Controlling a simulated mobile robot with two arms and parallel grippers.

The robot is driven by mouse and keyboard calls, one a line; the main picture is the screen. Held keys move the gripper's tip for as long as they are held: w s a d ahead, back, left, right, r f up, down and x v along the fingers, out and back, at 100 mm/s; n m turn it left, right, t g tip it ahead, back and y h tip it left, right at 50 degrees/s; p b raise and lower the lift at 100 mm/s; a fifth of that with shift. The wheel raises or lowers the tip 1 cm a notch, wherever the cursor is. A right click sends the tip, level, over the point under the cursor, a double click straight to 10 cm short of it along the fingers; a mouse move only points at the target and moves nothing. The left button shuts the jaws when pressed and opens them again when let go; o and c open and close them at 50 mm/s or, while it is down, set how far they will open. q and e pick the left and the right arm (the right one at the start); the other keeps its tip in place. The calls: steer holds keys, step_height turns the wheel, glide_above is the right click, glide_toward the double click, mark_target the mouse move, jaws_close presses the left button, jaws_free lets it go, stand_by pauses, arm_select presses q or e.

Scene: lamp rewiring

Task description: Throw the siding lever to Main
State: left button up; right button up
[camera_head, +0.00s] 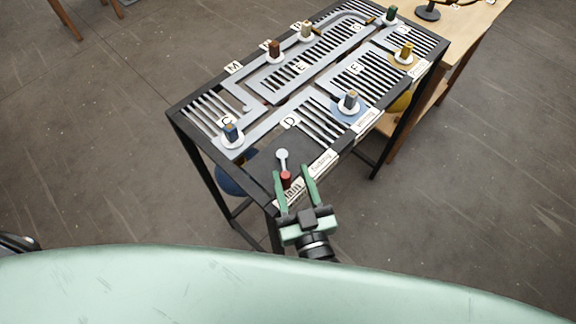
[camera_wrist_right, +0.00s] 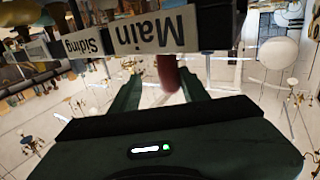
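The siding lever (camera_head: 282,160) is a pale arm with a round end and a red knob (camera_head: 286,179), on the dark near corner of the track table. Its knob points toward the front edge, near the "Main" label (camera_head: 291,194); the "Siding" label (camera_head: 321,164) is farther right. My right gripper (camera_head: 292,170) is open, with its green fingers on either side of the knob and space at its right. In the right wrist view, the red knob (camera_wrist_right: 168,73) shows between the fingers, below the "Main" label (camera_wrist_right: 155,31). My left gripper is out of view.
The black-framed track table (camera_head: 182,123) carries slotted grey lanes and several coloured pegs, including a blue one (camera_head: 231,132) and a grey one (camera_head: 351,99). A wooden table (camera_head: 478,38) stands behind at the right.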

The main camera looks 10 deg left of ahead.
steer(key=shift+b+v, duration=0.4)
steer(key=shift+v, duration=1.55)
